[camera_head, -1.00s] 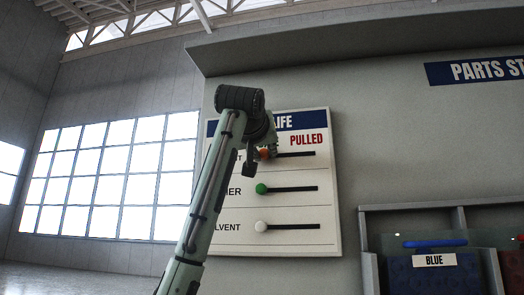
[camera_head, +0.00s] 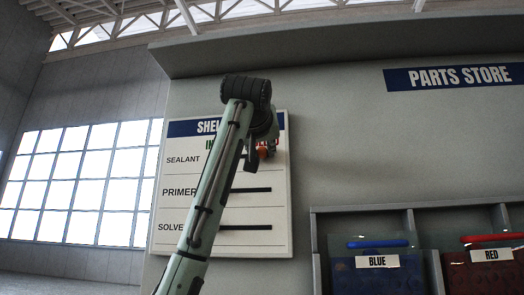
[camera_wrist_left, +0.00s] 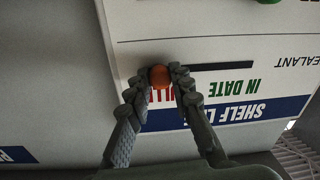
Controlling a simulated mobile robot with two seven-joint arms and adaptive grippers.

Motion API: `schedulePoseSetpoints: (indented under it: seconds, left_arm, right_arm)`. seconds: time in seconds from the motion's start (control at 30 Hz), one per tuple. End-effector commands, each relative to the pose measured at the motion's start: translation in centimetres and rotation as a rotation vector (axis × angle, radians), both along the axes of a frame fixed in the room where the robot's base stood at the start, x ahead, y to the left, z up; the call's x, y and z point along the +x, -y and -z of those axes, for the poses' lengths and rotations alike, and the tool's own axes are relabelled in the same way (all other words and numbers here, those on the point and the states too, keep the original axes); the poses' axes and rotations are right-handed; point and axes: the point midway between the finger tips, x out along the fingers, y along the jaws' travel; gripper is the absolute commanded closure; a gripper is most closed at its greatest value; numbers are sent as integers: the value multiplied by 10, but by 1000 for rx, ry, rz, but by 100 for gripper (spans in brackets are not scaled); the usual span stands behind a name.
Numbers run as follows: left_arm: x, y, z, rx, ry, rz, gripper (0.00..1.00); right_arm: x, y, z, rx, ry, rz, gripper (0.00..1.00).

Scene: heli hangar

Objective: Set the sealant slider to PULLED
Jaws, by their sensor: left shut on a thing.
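The SHELF LIFE board (camera_head: 281,212) hangs on the wall, partly behind my left arm. Its sealant slider is an orange knob (camera_head: 263,153) in the top row, close to the right end of its slot. In the wrist view, which shows the board upside down, the knob (camera_wrist_left: 159,76) sits beside the red PULLED lettering, and the dark slot (camera_wrist_left: 225,67) runs away toward IN DATE. My left gripper (camera_wrist_left: 161,80) is shut on the knob, one finger on each side. In the head view the gripper (camera_head: 259,150) is partly hidden by its own wrist. My right gripper is not in view.
The PRIMER slot (camera_head: 252,190) and SOLVENT slot (camera_head: 247,227) lie below; their knobs are hidden behind my arm in the head view. A green knob (camera_wrist_left: 268,1) shows in the wrist view. Blue (camera_head: 375,275) and red (camera_head: 490,272) bins stand right. Wall right of the board is clear.

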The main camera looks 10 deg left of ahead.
Motion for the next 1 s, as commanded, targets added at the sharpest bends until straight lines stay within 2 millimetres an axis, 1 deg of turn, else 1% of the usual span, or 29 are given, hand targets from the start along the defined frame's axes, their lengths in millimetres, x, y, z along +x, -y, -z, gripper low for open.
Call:
schedulePoseSetpoints:
  seconds: [0.03,0.27,0.3,0.43,0.47,0.77,0.87,0.97,1.0]
  left_arm:
    - [-1,3,-3,1,9,6,100]
    - [-1,4,-3,2,9,8,100]
    - [-2,4,-3,2,9,9,75]
    - [-1,4,-2,1,7,7,59]
    - [-1,3,-2,1,7,7,58]
    - [-2,3,-1,1,4,5,58]
    - [-10,3,-1,1,4,5,58]
    - [-26,5,-2,0,7,7,58]
    - [-34,5,-2,0,7,7,58]
  right_arm:
    - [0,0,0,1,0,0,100]
    - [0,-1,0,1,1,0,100]
    - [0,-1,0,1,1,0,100]
    - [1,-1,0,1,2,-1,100]
    - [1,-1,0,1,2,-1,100]
    - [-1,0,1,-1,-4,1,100]
    - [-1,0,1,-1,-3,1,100]
    - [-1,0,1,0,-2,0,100]
    - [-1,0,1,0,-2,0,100]
